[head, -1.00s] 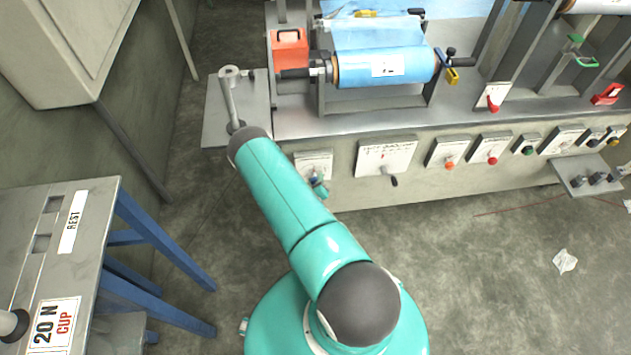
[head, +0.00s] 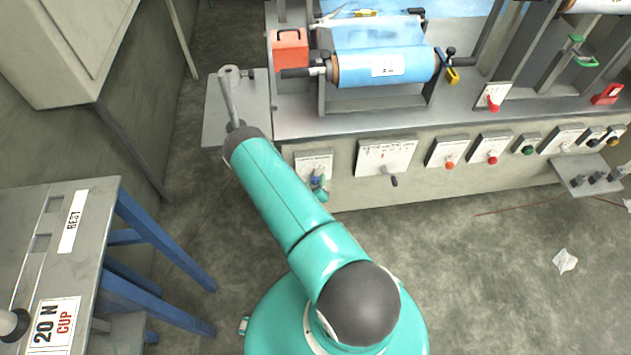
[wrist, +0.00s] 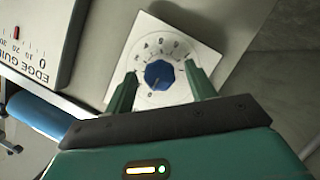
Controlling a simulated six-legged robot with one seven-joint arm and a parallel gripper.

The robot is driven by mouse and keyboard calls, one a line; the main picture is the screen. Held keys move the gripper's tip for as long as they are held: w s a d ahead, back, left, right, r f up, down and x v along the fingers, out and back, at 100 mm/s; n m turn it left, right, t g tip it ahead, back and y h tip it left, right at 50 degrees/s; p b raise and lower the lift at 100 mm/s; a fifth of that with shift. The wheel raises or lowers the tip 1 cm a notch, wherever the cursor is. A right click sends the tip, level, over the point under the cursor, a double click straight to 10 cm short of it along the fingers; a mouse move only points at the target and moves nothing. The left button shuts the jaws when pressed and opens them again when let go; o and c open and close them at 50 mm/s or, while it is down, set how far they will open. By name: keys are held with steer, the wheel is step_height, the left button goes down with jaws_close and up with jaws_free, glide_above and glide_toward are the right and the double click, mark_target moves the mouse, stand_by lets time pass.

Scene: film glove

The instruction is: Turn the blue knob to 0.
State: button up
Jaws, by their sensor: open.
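The blue knob (wrist: 159,74) sits on a white dial plate (wrist: 190,36) with marks around it, seen close up in the wrist view. My gripper (wrist: 160,82) is open, with one green finger on each side of the knob and a visible gap to each. I cannot tell how deep the fingertips reach along the knob.
An edge guide plate (wrist: 35,38) is beside the dial in the wrist view. In the head view, a slider panel (head: 386,156) and several red, orange and green knobs line the front to the right. A bench (head: 60,240) stands at left.

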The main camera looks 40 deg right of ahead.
steer(key=v, duration=1.2)
steer(key=shift+w, duration=0.1)
